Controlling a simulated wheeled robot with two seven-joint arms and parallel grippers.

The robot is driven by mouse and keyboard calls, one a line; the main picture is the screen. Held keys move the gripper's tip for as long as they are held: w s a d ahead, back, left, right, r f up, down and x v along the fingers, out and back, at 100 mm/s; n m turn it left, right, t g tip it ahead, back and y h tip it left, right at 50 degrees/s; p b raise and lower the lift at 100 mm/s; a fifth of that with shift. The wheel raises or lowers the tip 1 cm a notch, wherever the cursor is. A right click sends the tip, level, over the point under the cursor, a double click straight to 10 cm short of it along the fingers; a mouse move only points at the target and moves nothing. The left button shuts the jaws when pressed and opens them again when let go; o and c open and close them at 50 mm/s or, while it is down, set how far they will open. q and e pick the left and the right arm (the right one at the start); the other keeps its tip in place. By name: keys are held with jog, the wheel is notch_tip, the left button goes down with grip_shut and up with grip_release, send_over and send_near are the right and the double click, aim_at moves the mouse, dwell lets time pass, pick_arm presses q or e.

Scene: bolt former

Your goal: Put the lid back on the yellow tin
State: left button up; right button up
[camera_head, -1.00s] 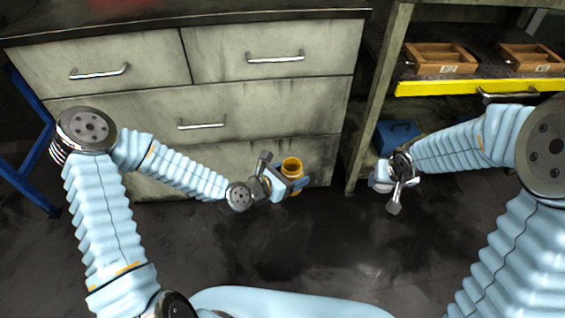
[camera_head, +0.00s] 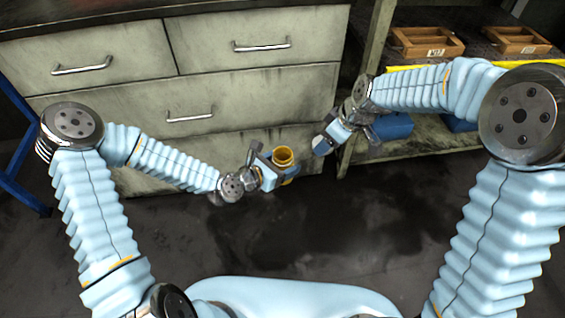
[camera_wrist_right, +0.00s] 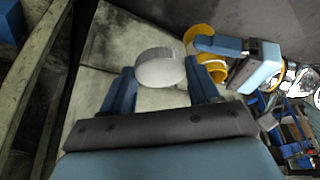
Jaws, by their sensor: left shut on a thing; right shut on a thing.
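The yellow tin (camera_head: 284,155) is open at the top and upright or nearly so in the head view. My left gripper (camera_head: 284,169) is shut around it and holds it up in front of the drawers. The tin also shows in the right wrist view (camera_wrist_right: 193,37), partly hidden by a blue finger of my left gripper. A pale grey round lid (camera_wrist_right: 160,68) sits between the blue fingertips of my right gripper (camera_wrist_right: 162,78), which is shut on it. In the head view my right gripper (camera_head: 328,141) is just right of the tin, with a gap between; the lid is hard to make out there.
A grey drawer cabinet (camera_head: 190,85) stands behind the grippers. At the right is a shelf unit with wooden trays (camera_head: 427,41) above and blue bins (camera_head: 392,127) below. The dark floor (camera_head: 330,230) before me is clear.

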aim_at(286, 150)
jog(key=a+r+n+g, duration=0.1)
jog(key=a+r+n, duration=0.1)
jog(key=a+n, duration=0.2)
jog(key=s+a+r+n+g, duration=0.1)
jog(key=a+r+n+g, duration=0.1)
jog(key=a, duration=0.4)
jog(key=shift+s+a+r+n+y, duration=0.25)
jog(key=shift+a+r+n+y, duration=0.15)
jog(key=shift+n, duration=0.5)
jog(key=shift+d+f, duration=0.1)
jog(key=shift+f, duration=0.05)
jog(key=shift+f, duration=1.95)
jog(key=shift+d, duration=0.1)
jog(key=shift+f, duration=0.8)
jog(key=shift+f, duration=0.6)
jog(key=m+t, duration=0.1)
jog(key=m, duration=0.1)
jog(key=m+t, duration=0.1)
jog(key=m, duration=0.2)
jog(key=shift+s, duration=0.4)
jog(key=m, duration=0.2)
jog(key=m+t+h, duration=0.1)
jog(key=m, duration=0.1)
jog(key=shift+s+a+m+t, duration=0.1)
jog(key=shift+a+m+t, duration=0.1)
jog(key=shift+m+t, duration=0.15)
